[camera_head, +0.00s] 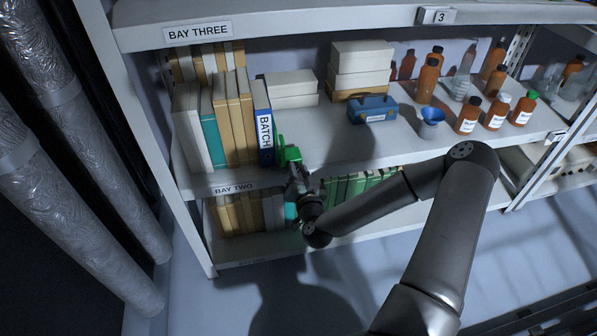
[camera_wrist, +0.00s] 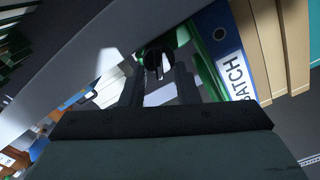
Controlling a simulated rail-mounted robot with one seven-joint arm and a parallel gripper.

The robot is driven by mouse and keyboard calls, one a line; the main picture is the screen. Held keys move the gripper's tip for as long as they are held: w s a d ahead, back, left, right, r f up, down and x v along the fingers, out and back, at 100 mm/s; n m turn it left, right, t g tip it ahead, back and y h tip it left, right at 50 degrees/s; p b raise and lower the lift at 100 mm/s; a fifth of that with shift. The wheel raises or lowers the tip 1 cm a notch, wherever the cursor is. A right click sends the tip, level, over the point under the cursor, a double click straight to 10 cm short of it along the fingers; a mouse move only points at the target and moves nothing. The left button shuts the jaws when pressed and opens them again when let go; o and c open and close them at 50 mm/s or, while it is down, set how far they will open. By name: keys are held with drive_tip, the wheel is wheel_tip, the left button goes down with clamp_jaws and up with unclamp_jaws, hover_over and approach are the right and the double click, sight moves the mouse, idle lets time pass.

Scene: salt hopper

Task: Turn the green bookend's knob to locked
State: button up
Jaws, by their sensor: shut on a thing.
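The green bookend (camera_head: 290,153) stands on the shelf against the right side of the blue BATCH binder (camera_head: 263,125). In the wrist view the green bookend (camera_wrist: 208,72) shows beside the binder (camera_wrist: 226,58), with its dark round knob (camera_wrist: 158,57) in front. My gripper (camera_head: 297,180) is at the bookend's front. In the wrist view my gripper (camera_wrist: 160,75) has its two dark fingers on either side of the knob, shut on it. The fingers and the view's angle partly hide the knob, and I cannot read its lock marking.
Books (camera_head: 228,120) stand left of the binder. White boxes (camera_head: 292,88), a blue case (camera_head: 373,109), a blue funnel (camera_head: 431,118) and several brown bottles (camera_head: 468,115) stand to the right. The shelf's front edge (camera_head: 390,162) runs close to my arm.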

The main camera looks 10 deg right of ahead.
drive_tip(key=shift+d+f+m, duration=0.1)
drive_tip(key=shift+m, duration=0.9)
drive_tip(key=o, duration=0.7)
drive_tip(key=shift+s, duration=0.1)
drive_tip(key=s+p, duration=0.9)
drive_tip(key=s, duration=0.8)
drive_tip(key=shift+s, duration=0.15)
